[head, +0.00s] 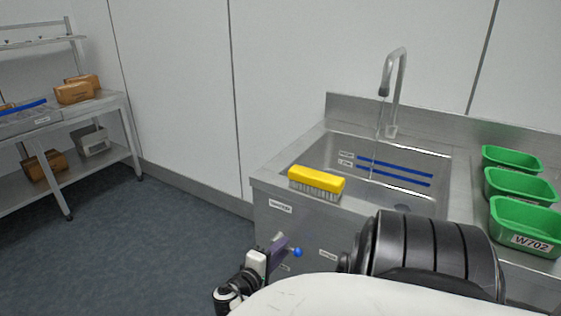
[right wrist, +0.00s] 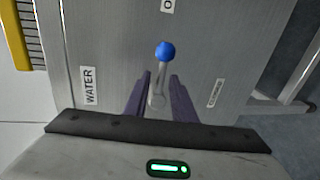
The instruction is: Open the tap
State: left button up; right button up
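The tap lever with a blue ball knob (right wrist: 165,51) stands out from the steel front of the sink unit. Its knob also shows in the head view (head: 298,252). My right gripper (right wrist: 160,98) is open, with its two purple fingers on either side of the lever's stem and small gaps visible. In the head view the right gripper (head: 277,246) is at the sink's front panel. The lever points toward a partly cut-off label beginning with "O". A thin pale line, like a water stream, runs from the spout (head: 396,80) into the basin (head: 330,155). My left gripper is out of view.
A yellow brush (head: 316,180) lies on the sink's front left rim. Several green trays (head: 512,158) stand on the right counter. A "WATER" label (right wrist: 90,85) is beside the lever. A steel shelf (head: 105,103) with brown boxes stands far left; the floor between is clear.

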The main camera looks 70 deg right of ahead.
jog(key=shift+a, duration=0.1)
jog(key=v, duration=1)
jog(key=shift+r, duration=0.1)
